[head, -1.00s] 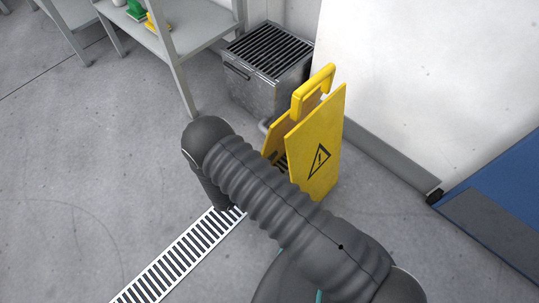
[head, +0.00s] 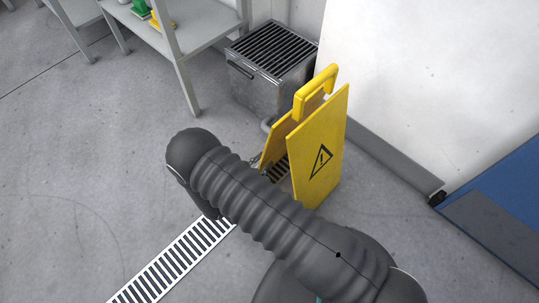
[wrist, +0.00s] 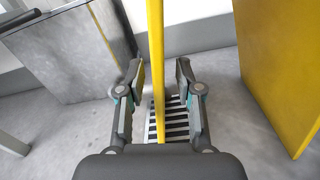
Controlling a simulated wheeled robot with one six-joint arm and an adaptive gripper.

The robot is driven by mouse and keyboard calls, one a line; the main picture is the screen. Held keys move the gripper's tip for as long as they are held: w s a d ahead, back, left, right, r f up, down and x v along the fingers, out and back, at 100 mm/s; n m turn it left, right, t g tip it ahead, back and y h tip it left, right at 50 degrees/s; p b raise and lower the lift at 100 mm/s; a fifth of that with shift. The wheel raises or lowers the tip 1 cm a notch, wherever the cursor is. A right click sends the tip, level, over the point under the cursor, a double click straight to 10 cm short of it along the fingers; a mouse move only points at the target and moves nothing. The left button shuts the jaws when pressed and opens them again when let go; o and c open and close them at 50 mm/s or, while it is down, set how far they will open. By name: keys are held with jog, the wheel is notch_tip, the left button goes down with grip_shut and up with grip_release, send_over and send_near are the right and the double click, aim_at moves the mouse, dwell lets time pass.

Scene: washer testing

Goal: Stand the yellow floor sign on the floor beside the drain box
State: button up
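The yellow floor sign (head: 325,165) stands upright on the floor with its two panels spread and its handle at the top. It is in front of and to the right of the metal drain box (head: 242,88), close to it. In the wrist view one sign panel (wrist: 157,60) shows edge-on between the fingers of my gripper (wrist: 160,74), and the other panel (wrist: 277,65) is at the right. My gripper is open, with a gap on both sides of the panel. The drain box (wrist: 70,55) is at the left there. In the head view my arm hides most of the gripper.
A slotted floor drain (head: 172,262) runs along the floor beneath my arm and the sign. A grey shelf (head: 200,28) stands left of the drain box. A white wall (head: 420,90) and blue mat-like panel (head: 500,210) lie right. Floor at left is clear.

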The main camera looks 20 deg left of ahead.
jog(key=v, duration=0.7)
jog(key=shift+s, duration=0.15)
